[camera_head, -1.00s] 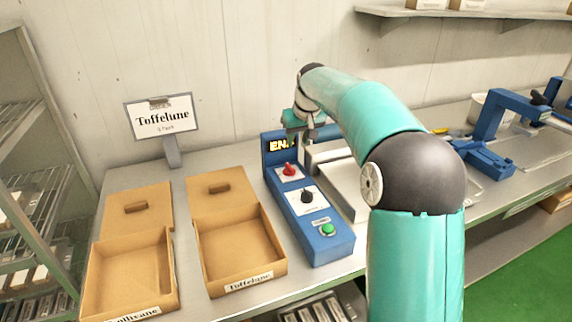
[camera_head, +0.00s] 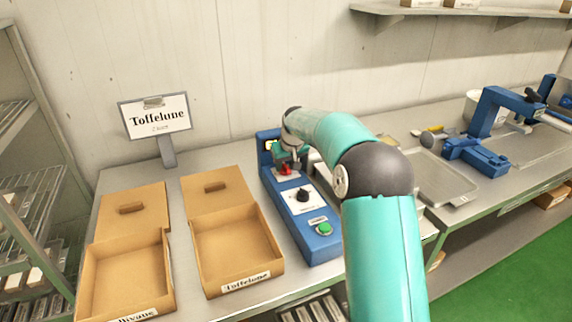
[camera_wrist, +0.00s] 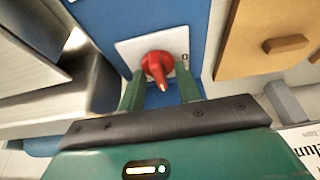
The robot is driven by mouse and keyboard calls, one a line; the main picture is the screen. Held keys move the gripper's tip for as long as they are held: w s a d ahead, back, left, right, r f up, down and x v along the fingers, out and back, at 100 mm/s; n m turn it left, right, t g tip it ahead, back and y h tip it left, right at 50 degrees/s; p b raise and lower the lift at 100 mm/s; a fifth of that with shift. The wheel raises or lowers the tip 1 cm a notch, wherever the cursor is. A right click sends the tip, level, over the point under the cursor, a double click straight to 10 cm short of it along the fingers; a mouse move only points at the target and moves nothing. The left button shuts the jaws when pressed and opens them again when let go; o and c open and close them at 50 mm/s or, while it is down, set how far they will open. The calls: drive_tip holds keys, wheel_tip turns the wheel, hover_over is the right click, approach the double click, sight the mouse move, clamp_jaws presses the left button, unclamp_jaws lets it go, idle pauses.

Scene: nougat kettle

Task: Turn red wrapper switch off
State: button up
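The red wrapper switch (camera_wrist: 157,66) is a red knob on a white plate (camera_wrist: 180,40) on the blue wrapper machine (camera_head: 312,246). In the head view the red switch (camera_head: 286,171) is partly covered by my gripper (camera_head: 287,163). In the wrist view my gripper (camera_wrist: 160,92) has its two green fingers apart, one on each side of the knob's near end. The knob's pale pointer mark faces the gripper. I cannot tell whether the fingers touch the knob.
A black knob (camera_head: 303,195) and a green button (camera_head: 324,229) sit nearer on the same machine. Two open cardboard boxes (camera_head: 236,251) (camera_head: 127,278) stand to the left. A Toffelune sign (camera_head: 156,117) stands behind them. A metal tray (camera_head: 446,180) lies to the right.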

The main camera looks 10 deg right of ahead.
drive_tip(key=shift+c, duration=0.2)
clamp_jaws()
drive_tip(key=shift+d+n, duration=0.1)
drive_tip(key=shift+n, duration=0.3)
drive_tip(key=n+y, duration=0.1)
drive_tip(key=n, duration=0.2)
drive_tip(key=shift+w+d+n+g+y, duration=0.1)
drive_tip(key=shift+d+n+g+y, duration=0.05)
drive_tip(key=shift+n+g+y, duration=0.2)
drive_tip(key=n+g+y, duration=0.1)
drive_tip(key=n, duration=0.3)
drive_tip(key=shift+n, duration=0.35)
drive_tip(key=n+g, duration=0.1)
drive_tip(key=n, duration=0.1)
drive_tip(key=n+g+y, duration=0.1)
drive_tip(key=n, duration=0.2)
drive_tip(key=shift+w, duration=0.2)
drive_tip(key=shift+n+g, duration=0.55)
drive_tip(key=shift+n, duration=0.95)
drive_tip(key=shift+n+g, duration=0.3)
drive_tip(key=shift+n, duration=0.2)
